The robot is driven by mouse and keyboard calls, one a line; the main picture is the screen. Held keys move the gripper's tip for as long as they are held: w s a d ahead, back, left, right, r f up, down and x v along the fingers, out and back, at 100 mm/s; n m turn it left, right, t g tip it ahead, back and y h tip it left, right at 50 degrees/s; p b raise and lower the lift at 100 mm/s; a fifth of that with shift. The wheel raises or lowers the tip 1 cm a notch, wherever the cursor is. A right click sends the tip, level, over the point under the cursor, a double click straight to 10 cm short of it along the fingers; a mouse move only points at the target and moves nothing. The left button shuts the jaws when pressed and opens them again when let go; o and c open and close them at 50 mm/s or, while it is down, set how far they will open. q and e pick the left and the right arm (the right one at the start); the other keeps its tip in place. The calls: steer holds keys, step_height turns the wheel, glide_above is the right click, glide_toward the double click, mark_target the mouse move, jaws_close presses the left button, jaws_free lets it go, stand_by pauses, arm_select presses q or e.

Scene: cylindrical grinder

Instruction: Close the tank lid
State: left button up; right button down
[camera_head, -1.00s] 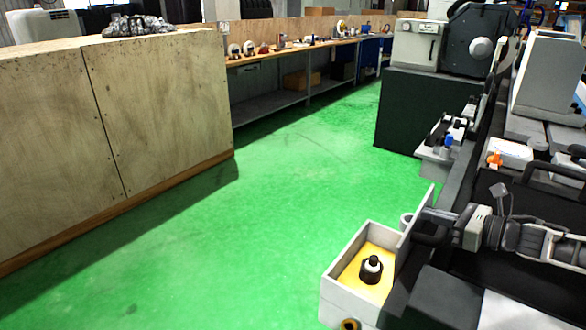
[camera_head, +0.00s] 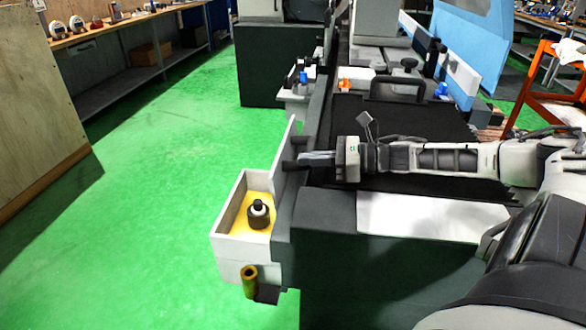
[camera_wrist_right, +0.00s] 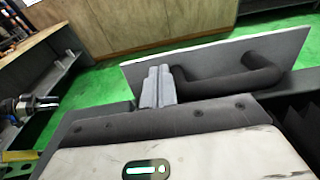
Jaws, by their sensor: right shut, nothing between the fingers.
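The tank (camera_head: 228,248) is a pale open-topped box with a yellow inside at the machine's front left corner. A black and white round fitting (camera_head: 258,214) stands in it. The tank lid (camera_head: 284,158) is a thin pale panel, standing steeply upright at the tank's right edge, so the tank is open. In the right wrist view the lid (camera_wrist_right: 205,62) has a dark bar handle (camera_wrist_right: 250,78) on the near face. My right gripper (camera_head: 303,158) is shut and empty on the lid's machine side, its fingers (camera_wrist_right: 158,85) beside the handle; contact is unclear. My left gripper is not in view.
The grinder's dark bed (camera_head: 420,120) lies beneath and behind my right arm. A brass-coloured pipe (camera_head: 250,282) sticks out below the tank. Green floor (camera_head: 150,200) is clear left of the tank. A wooden panel (camera_head: 35,110) stands at the far left.

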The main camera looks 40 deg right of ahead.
mark_target(279, 159)
steer(key=x, duration=0.3)
steer(key=shift+r, duration=0.1)
steer(key=shift+w+a+f, duration=0.2)
steer(key=shift+w+a, duration=0.15)
steer(key=shift+w, duration=0.1)
